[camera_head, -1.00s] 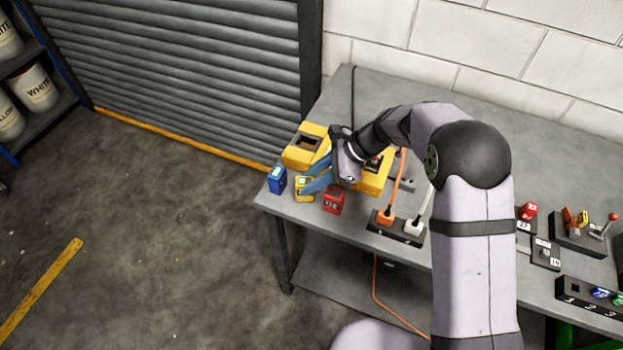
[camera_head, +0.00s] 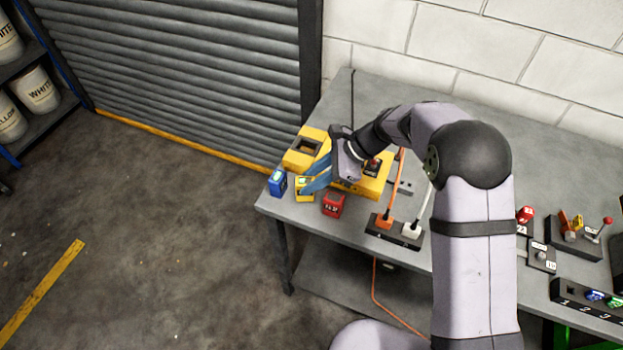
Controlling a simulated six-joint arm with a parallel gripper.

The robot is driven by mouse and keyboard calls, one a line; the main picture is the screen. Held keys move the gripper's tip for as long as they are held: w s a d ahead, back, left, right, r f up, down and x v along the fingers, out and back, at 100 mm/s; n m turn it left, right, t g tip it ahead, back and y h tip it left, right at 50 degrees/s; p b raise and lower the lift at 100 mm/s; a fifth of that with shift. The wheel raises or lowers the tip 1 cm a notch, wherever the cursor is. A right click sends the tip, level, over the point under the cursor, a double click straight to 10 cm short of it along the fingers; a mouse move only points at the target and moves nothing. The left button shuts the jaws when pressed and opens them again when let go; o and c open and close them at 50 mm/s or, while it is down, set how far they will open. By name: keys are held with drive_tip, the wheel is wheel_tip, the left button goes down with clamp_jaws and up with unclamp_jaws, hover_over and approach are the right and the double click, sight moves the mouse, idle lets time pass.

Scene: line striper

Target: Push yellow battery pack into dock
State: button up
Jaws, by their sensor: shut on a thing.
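The yellow battery pack (camera_head: 304,195) stands near the table's left front corner, between a blue pack and a red pack. My gripper (camera_head: 308,187) has its blue fingers at the yellow pack's top and is shut on it; the fingers hide part of the pack. The pack appears to be at table level, but I cannot tell whether it touches the table. Behind it is a yellow machine with a dark square opening (camera_head: 308,148), which may be the dock. My gripper and wrist partly cover this machine.
The blue pack (camera_head: 278,182) is close on the left, at the table edge. The red pack (camera_head: 333,204) is close on the right. A power strip (camera_head: 394,231) with orange and white plugs lies further right. Switches and levers (camera_head: 570,228) stand at the far right.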

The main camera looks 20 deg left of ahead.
drive_tip(key=shift+r+p, duration=0.95)
drive_tip(key=shift+r, duration=0.3)
drive_tip(key=w+a+r+m+t+p, duration=0.1)
drive_tip(key=w+a+r+m+p, duration=0.1)
drive_tip(key=w, duration=0.5)
drive_tip(key=w+a+r+m+t+p, duration=0.2)
drive_tip(key=w+a+r, duration=0.2)
drive_tip(key=w, duration=0.3)
drive_tip(key=shift+w+r+m+y+p, duration=0.2)
drive_tip(key=shift+r+m+y+p, duration=0.1)
drive_tip(key=shift+r, duration=0.15)
drive_tip(key=shift+f, duration=0.1)
drive_tip(key=shift+f+b, duration=2.4)
drive_tip(key=shift+f, duration=0.4)
drive_tip(key=shift+f+b, duration=0.8)
drive_tip(key=shift+f, duration=1.25)
